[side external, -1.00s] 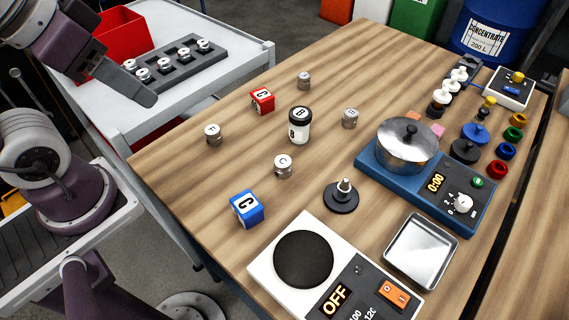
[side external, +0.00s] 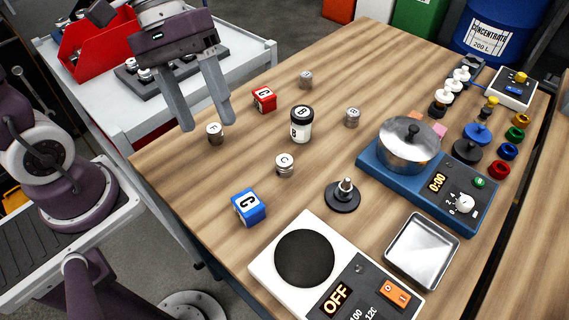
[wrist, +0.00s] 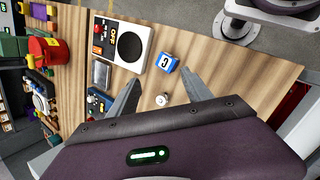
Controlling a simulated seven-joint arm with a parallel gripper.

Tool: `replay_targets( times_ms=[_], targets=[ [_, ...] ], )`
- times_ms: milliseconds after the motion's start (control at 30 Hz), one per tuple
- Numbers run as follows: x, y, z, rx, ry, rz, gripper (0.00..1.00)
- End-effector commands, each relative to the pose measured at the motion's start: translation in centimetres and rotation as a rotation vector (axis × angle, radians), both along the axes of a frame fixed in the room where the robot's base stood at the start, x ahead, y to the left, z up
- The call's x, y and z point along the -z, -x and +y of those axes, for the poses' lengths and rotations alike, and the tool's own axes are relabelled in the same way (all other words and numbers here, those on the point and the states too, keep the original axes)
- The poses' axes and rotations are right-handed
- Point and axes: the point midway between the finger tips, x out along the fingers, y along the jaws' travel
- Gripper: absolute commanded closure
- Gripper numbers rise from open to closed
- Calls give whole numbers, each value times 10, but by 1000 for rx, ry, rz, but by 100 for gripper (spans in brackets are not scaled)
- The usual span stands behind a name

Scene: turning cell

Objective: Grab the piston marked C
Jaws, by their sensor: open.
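The piston marked C (side external: 285,165) is a small metal cylinder with a white top, standing upright on the wooden table. My gripper (side external: 208,125) is open and empty, raised to the left of and farther back than it. In the wrist view, a piston (wrist: 162,100) shows between the open fingers; by its place near the blue cube it looks like the C piston, but its letter is too small to read. Other similar pistons stand nearby: one close by my fingertips in the picture (side external: 215,133), one at the back (side external: 305,80) and one on the right (side external: 352,117).
A blue cube (side external: 248,208) and a red cube (side external: 264,99), both marked C, stand near the piston, as does a black-and-white jar (side external: 301,124). A white hotplate (side external: 265,268), a stand with a black base (side external: 342,200) and a blue stove (side external: 440,200) lie to the front and right.

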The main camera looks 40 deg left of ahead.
Motion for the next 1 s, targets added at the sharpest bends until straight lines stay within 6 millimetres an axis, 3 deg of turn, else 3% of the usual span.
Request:
replay_targets(
  times_ms=[200, 300, 400, 567, 900, 1000],
  targets=[
    [73, -76, -6, -454, 392, 463, 42],
    [113, -101, 3, -650, 517, 605, 42],
    [144, -114, 10, -789, 591, 693, 42],
    [164, -120, 10, -865, 629, 736, 42],
    [186, -120, -43, -862, 626, 737, 42],
    [189, -121, -50, -864, 625, 735, 42]
  ],
)
